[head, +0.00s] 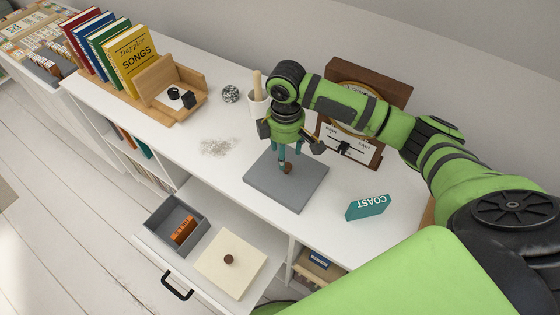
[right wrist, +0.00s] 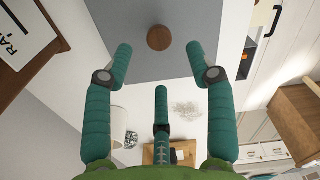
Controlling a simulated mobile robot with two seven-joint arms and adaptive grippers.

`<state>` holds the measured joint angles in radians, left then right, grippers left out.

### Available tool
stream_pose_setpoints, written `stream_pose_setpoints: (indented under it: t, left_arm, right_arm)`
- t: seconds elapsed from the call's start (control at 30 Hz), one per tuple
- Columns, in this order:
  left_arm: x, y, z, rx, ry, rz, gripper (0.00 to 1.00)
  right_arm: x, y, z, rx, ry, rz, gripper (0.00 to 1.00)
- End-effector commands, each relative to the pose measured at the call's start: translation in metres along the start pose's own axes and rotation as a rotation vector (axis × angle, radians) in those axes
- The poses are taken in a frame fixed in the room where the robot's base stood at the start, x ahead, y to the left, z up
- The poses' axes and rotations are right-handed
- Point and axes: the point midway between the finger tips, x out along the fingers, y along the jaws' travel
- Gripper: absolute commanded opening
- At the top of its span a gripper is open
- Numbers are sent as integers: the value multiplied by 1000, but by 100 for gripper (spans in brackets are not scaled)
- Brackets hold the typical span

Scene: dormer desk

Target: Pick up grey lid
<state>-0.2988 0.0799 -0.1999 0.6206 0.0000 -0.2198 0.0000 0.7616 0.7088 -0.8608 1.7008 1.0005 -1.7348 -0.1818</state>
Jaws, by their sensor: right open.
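The grey lid (head: 300,193) is a flat square with a round brown knob (head: 286,168), lying on the white desk top. In the right wrist view the lid (right wrist: 110,22) fills the upper middle, with its knob (right wrist: 159,38) near the line between the fingertips. My right gripper (head: 290,153) points down over the lid. Its teal fingers are spread apart and empty, close to the knob; they also show in the wrist view (right wrist: 159,60). I cannot tell the exact height gap. My left gripper is not in view.
An open drawer in front holds a grey box (head: 154,223) with an orange item and a cream lid (head: 230,270). A clock (head: 368,80) stands behind my arm, a teal COAST block (head: 367,207) to the right.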

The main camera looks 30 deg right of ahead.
Motion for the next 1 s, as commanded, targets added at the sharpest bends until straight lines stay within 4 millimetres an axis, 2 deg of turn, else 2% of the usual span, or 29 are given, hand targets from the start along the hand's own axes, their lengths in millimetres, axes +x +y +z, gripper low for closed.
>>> stream_pose_setpoints:
  t: [0.37, 0.5, 0.77, 0.8, 0.87, 0.9, 0.93, 1.0]
  left_arm:
    - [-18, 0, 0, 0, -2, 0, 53]
    - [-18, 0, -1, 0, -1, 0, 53]
    - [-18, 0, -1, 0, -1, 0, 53]
    - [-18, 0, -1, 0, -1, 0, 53]
    - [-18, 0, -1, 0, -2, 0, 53]
    - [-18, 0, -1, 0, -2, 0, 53]
    - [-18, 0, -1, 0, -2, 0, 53]
    - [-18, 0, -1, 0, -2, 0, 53]
  right_arm:
    - [45, 4, 2, 1, -4, -3, 56]
    - [63, 4, 2, -1, -1, -1, 56]
    - [68, 4, 2, -2, -1, 2, 56]
    - [68, 4, 2, -2, -1, 2, 52]
    - [67, 4, 2, -2, -1, 2, 28]
    - [67, 4, 2, -2, 0, 2, 12]
    - [67, 4, 2, -2, 0, 2, 0]
    - [67, 4, 2, -1, 0, 2, 0]
